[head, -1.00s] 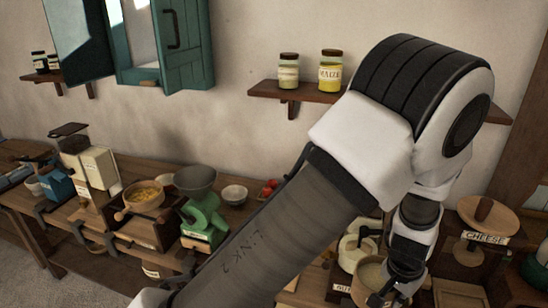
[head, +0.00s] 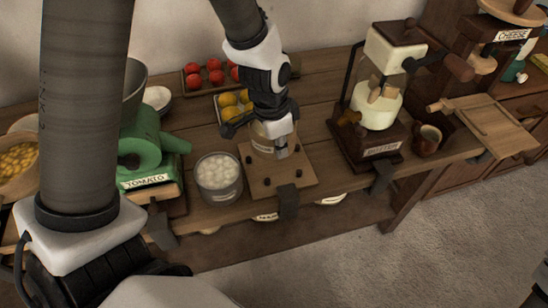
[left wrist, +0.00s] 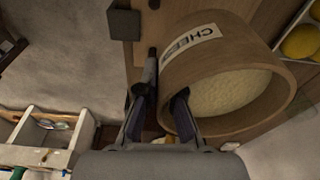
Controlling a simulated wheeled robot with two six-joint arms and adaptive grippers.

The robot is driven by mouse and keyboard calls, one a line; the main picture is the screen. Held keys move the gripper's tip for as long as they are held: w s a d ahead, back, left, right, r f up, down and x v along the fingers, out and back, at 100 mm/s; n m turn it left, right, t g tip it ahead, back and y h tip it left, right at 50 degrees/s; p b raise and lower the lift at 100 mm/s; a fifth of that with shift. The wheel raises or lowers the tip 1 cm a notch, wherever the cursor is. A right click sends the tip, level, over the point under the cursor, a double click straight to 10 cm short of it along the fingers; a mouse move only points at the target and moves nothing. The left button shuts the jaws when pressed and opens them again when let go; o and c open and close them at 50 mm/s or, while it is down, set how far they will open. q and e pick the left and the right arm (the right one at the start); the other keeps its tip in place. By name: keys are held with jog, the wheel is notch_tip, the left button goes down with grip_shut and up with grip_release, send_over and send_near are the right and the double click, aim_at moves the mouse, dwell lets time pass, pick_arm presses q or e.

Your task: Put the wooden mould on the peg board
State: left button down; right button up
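The wooden mould (head: 262,138) is a round tan tub with a label, partly hidden behind my left gripper (head: 281,150). In the left wrist view the mould (left wrist: 215,55) reads CHEESE and has pale grainy contents. One finger of my left gripper (left wrist: 162,100) is outside its wall and the other inside, shut on the wall. The peg board (head: 298,184) is a wooden square with dark pegs, at the table's front edge. The mould is over its back left part; I cannot tell whether it touches. Only a dark part, perhaps of my right gripper, shows at the head view's right edge.
A tub of white balls (head: 219,178) stands close left of the board, a green mincer (head: 150,160) beyond it. A press (head: 385,90) stands to the right. Trays of yellow (head: 228,100) and red (head: 213,66) fruit are behind. A clamp (head: 288,200) sits at the board's front.

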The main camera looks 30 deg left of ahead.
pick_arm(q)
jog(key=f, duration=0.3)
jog(key=w+d+f, duration=0.1)
jog(key=shift+f+b, duration=0.2)
jog(key=shift+b, duration=0.1)
jog(key=f, duration=0.2)
jog(key=f+b, duration=0.1)
jog(key=shift+s+a, duration=0.3)
jog(key=shift+w+r, duration=0.1)
pick_arm(e)
jog(key=shift+w+d+f, duration=0.15)
jog(key=shift+f, duration=0.35)
jog(key=shift+w+d+f, duration=0.1)
jog(key=shift+w+f, duration=0.05)
jog(key=shift+f, duration=0.3)
pick_arm(q)
jog(key=shift+d, duration=0.15)
pick_arm(e)
jog(key=shift+d, duration=0.1)
pick_arm(q)
jog(key=c, duration=1.3)
grip_release()
pick_arm(e)
jog(key=shift+f, duration=0.15)
